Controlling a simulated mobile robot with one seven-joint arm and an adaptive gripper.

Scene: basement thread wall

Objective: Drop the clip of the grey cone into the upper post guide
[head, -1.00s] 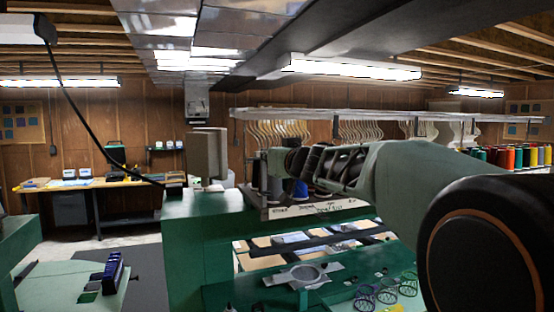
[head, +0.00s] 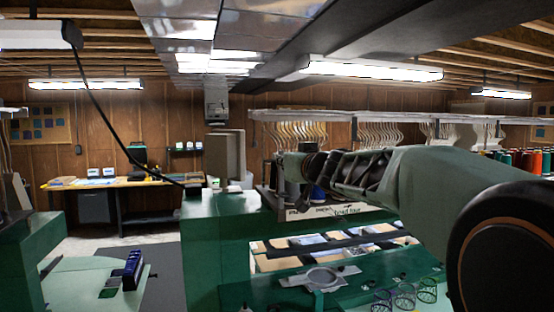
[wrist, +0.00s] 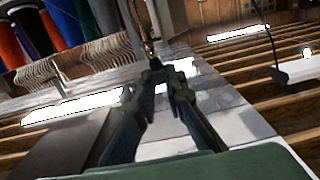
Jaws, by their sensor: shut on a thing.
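My gripper (wrist: 165,74) shows in the wrist view with its two dark fingers drawn together at the tips. A small, thin metallic piece (wrist: 150,46) shows at the fingertips; it looks like the clip, but it is too small to be sure. In the head view my arm reaches left over the green machine, with its end above the machine's top. The grey cone and the upper post guide cannot be made out clearly in either view.
Several coloured thread cones (wrist: 65,20) show at the upper left of the wrist view. The green machine (head: 210,235) stands below the arm, with a grey round hoop holder (head: 322,278) at its front. A rail (head: 390,117) with hangers runs behind. A workbench (head: 110,183) is at the back left.

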